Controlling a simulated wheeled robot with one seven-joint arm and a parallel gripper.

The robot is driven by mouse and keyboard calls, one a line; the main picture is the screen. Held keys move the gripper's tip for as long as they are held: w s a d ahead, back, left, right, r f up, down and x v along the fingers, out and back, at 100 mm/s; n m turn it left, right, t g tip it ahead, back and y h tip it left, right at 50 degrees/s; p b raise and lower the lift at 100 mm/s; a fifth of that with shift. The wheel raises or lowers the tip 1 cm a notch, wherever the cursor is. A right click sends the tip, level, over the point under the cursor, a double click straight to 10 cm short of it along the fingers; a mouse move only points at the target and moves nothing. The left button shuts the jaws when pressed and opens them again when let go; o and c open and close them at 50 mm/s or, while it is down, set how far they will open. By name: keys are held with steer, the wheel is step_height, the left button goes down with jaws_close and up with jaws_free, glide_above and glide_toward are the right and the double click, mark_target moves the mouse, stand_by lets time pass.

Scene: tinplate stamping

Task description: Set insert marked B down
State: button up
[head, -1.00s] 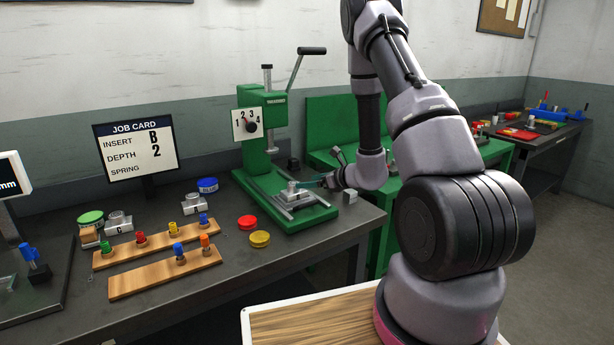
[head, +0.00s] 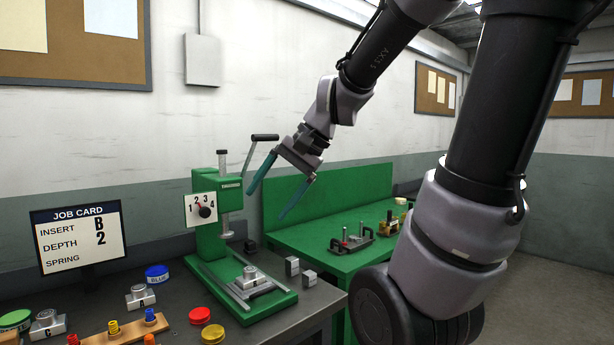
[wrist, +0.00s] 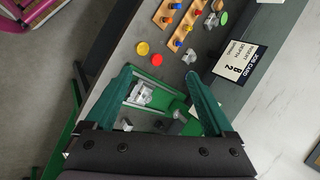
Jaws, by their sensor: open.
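A grey metal insert (head: 250,277) sits upright in the holder on the green press's base plate (head: 205,277); its letter is too small to read surely. It also shows in the wrist view (wrist: 141,93), between and below my fingers. My gripper (head: 268,204) is open and empty, with its teal fingers spread well above the base plate and apart from the insert. The job card (head: 80,238) reads insert B, depth 2, with the spring line blank. The inserts marked A (head: 140,297) and C (head: 47,324) stand on the bench to the left.
The press lever (head: 262,138) and dial (head: 202,208) rise close to the left of my gripper. Red (head: 200,315) and yellow (head: 212,333) discs lie in front of the press. Small grey blocks (head: 292,265) stand to its right. A green table (head: 320,235) lies behind.

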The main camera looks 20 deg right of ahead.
steer(key=s+d+r+n+t+h, duration=0.3)
steer(key=s+d+r+h, duration=0.1)
steer(key=d, duration=0.1)
steer(key=shift+s+d+r, duration=0.2)
steer(key=shift+s+d, duration=0.05)
steer(key=shift+d, duration=0.15)
